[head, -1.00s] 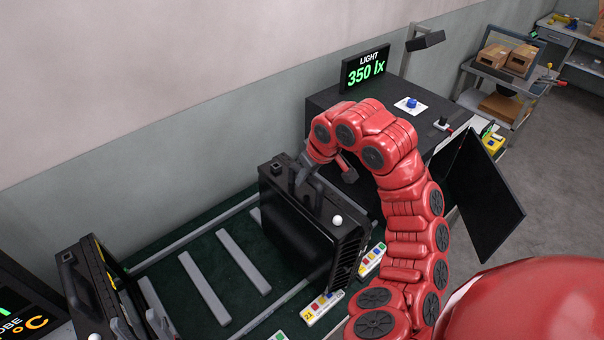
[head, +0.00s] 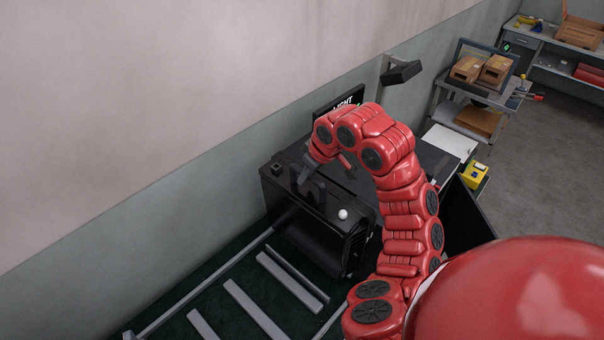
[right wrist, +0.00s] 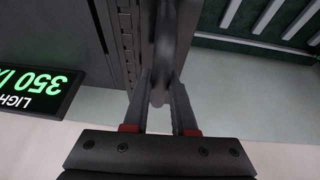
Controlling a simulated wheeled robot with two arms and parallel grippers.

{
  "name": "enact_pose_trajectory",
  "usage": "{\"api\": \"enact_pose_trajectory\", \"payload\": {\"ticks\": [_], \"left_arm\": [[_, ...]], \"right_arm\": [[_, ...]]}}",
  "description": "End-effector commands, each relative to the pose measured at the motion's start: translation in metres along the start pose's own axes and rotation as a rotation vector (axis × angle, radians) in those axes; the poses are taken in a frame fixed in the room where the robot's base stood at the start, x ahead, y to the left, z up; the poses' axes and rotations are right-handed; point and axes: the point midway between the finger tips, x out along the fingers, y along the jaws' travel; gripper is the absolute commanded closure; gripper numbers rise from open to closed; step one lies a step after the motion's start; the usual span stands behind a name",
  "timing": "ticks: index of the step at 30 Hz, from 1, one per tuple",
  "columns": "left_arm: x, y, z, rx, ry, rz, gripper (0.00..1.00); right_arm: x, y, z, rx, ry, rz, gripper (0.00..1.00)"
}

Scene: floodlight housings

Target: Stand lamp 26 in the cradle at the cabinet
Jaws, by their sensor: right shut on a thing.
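My right gripper (head: 309,184) is shut on the top handle of a black finned lamp housing (head: 330,238) with a white knob on top. Its number does not show. The lamp is upright over the far end of the green rack, in front of the black cabinet (head: 288,153). In the right wrist view the two fingers (right wrist: 163,100) close around the handle of the lamp (right wrist: 170,35). The cabinet's open door (head: 462,214) is partly behind my arm. I cannot make out the cradle. My left gripper is not in view.
The rack's grey bars (head: 255,309) are bare in front of the lamp. The light display stands on the cabinet, partly behind my arm; in the right wrist view the display (right wrist: 32,90) reads 350. A cart (head: 474,93) with cardboard boxes is beyond, with open floor right.

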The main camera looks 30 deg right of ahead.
Motion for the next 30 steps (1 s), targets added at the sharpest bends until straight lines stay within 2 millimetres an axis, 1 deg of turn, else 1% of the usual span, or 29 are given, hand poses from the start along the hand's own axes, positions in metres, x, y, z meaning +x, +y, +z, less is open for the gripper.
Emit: {"api": "enact_pose_trajectory", "payload": {"ticks": [1,14,21,30], "left_arm": [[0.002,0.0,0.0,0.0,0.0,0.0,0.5],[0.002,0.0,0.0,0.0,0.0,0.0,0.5],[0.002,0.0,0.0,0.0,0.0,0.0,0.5],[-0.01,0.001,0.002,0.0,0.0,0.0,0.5]], "right_arm": [[-0.003,0.001,-0.003,-0.002,0.007,0.003,1.0],[-0.003,0.002,-0.002,-0.003,0.008,0.007,1.0],[-0.007,0.001,-0.004,-0.023,0.008,0.05,1.0],[0.013,0.001,0.005,-0.019,0.008,0.046,1.0]]}}
